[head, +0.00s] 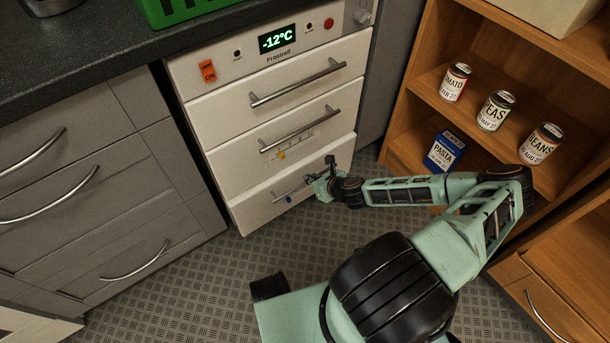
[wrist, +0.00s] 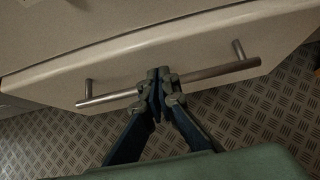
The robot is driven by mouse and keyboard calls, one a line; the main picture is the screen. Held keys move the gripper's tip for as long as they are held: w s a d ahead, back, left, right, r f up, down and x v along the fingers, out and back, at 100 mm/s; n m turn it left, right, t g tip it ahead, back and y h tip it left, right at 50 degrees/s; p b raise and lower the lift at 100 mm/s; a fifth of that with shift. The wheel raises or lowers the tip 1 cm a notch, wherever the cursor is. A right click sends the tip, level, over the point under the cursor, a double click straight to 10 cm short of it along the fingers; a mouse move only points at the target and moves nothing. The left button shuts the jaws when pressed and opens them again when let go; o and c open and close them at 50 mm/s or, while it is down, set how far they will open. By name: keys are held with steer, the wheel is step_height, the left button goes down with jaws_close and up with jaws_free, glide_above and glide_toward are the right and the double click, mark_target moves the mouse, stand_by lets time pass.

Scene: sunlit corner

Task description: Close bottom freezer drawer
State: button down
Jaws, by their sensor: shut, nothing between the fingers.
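The white freezer has three drawers with metal bar handles and a display reading -12°C. The bottom freezer drawer (head: 262,205) is the lowest of them; in the head view its front looks roughly in line with the drawers above. In the wrist view the drawer front (wrist: 120,65) spans the picture, with its bar handle (wrist: 225,69) across it. My gripper (head: 318,183) is at the right part of this handle. In the wrist view my gripper (wrist: 160,78) is shut and empty, its fingertips at the middle of the bar, hiding part of it. I cannot tell whether they touch it.
Grey cabinets (head: 110,190) stand left of the freezer under a dark counter (head: 110,50). A wooden shelf (head: 420,85) at the right holds several cans and a blue pasta box (head: 444,152). The patterned metal floor (head: 200,270) in front of the freezer is clear apart from my own body.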

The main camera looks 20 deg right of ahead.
mark_target(299, 166)
steer(key=shift+w+a+r+b, duration=0.1)
steer(key=shift+w+a+b, duration=0.1)
steer(key=shift+w, duration=0.55)
steer(key=shift+w+a+r+b, duration=0.1)
steer(key=shift+w+a, duration=0.1)
steer(key=shift+w, duration=0.5)
steer(key=shift+w+a, duration=0.2)
steer(key=shift+w, duration=0.3)
steer(key=shift+w+a, duration=0.15)
steer(key=shift+w, duration=0.65)
steer(key=shift+r, duration=0.1)
